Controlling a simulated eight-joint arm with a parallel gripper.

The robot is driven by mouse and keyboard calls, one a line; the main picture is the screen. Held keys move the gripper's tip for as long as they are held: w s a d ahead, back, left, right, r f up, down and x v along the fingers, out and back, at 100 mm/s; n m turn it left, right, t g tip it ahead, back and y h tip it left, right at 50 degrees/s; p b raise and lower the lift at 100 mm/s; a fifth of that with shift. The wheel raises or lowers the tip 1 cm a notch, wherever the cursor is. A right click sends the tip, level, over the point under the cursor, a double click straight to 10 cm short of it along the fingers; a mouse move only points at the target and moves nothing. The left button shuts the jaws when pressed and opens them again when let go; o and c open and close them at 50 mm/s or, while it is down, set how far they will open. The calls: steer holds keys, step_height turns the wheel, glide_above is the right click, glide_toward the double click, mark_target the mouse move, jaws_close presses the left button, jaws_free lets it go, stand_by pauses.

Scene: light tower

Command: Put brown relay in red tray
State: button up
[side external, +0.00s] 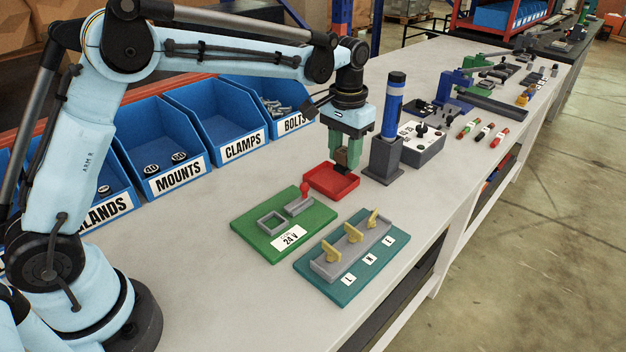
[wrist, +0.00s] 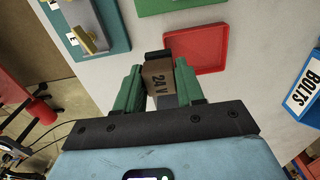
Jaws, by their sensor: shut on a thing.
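My gripper (side external: 344,155) is shut on the brown relay (side external: 341,155), which hangs between the green fingers. In the wrist view the tray (wrist: 212,40) is just beyond and to the right of the relay. The tray floor that shows is empty. I cannot tell the exact height of the relay above it.
A green board (side external: 250,222) with a grey socket and red lever lies left of the tray. A teal board (side external: 305,262) with yellow levers is in front. A grey holder (side external: 382,160) with a blue cylinder stands close right. Blue bins (side external: 215,120) line the back.

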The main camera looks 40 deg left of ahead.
steer(key=w+a+f, duration=0.2)
steer(key=a, duration=0.1)
steer(key=w+a+f, duration=0.1)
steer(key=a, duration=0.1)
steer(key=shift+a+f, duration=0.25)
steer(key=shift+f, duration=0.1)
steer(key=shift+w+a+f, duration=0.2)
steer(key=shift+a+f, duration=0.1)
steer(key=shift+f, duration=1.95)
steer(key=o, duration=1)
steer(key=shift+f, duration=0.15)
